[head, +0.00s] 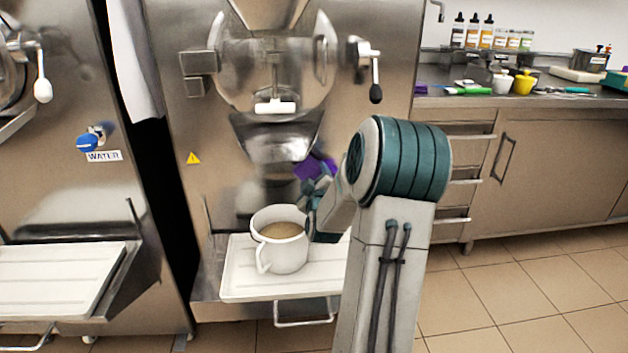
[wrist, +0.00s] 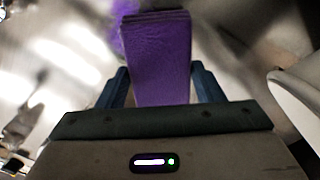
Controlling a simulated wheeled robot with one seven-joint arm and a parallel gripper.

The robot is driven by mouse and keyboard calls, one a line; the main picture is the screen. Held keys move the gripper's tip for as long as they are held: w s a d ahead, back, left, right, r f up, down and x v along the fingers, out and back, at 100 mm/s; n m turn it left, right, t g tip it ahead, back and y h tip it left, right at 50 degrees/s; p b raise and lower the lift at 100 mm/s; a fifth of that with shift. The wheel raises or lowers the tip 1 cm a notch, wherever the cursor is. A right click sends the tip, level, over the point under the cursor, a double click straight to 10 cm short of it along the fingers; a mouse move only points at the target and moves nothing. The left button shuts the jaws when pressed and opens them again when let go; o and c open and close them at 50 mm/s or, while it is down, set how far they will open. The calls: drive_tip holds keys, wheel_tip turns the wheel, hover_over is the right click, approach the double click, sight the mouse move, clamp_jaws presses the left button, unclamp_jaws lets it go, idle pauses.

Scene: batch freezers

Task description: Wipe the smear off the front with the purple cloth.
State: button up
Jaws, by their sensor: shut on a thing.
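The purple cloth (head: 314,168) is in my gripper (head: 312,188), close to the steel front of the middle freezer (head: 195,120), below its spout. In the wrist view the folded cloth (wrist: 160,55) stands between the two blue fingers (wrist: 160,88), which are shut on it. Its far end is near or against the steel front; I cannot tell if it touches. I cannot make out the smear for certain; the cloth, my arm and blurred reflections cover that area.
A white pitcher (head: 283,254) with brown liquid stands on the white tray (head: 240,287) just below my gripper. Its pale side also shows at the right of the wrist view (wrist: 298,100). A second freezer (head: 60,190) is at left, a counter (head: 560,110) with bottles at right.

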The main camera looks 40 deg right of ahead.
drive_tip(key=shift+b+x, duration=0.3)
drive_tip(key=shift+x, duration=0.55)
drive_tip(key=s+d+b, duration=0.3)
drive_tip(key=s+d, duration=0.2)
drive_tip(key=d, duration=0.4)
drive_tip(key=shift+s, duration=0.3)
idle(0.6)
drive_tip(key=shift+f+b, duration=0.1)
drive_tip(key=shift+b, duration=0.3)
drive_tip(key=shift+w, duration=0.15)
